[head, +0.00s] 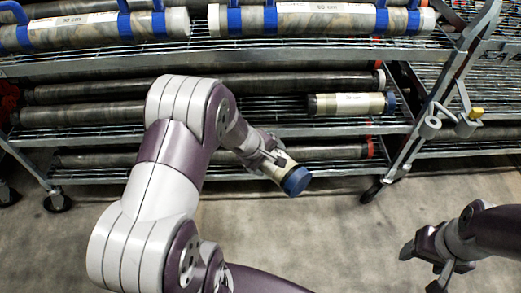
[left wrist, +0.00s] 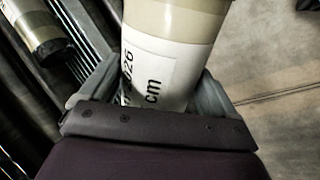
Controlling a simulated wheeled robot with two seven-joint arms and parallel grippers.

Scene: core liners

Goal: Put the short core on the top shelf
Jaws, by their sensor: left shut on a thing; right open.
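My left gripper (head: 266,157) is shut on a short core (head: 290,176), a pale tube with a dark blue end cap. The core is held tilted in front of the rack, its capped end toward lower right. In the left wrist view the core (left wrist: 172,45) sits between the jaws, with a white label reading "cm" partly hidden by the gripper. The top shelf (head: 250,57) holds long cores (head: 325,19) with blue bands and white labels. My right gripper (head: 428,264) is open and empty above the floor at lower right.
Another short core (head: 345,104) with a blue cap lies on the middle shelf (head: 290,130). Dark long tubes (head: 280,82) lie behind it. A slanted metal post (head: 440,90) and a caster (head: 372,190) stand at the rack's right end. The floor in front is clear.

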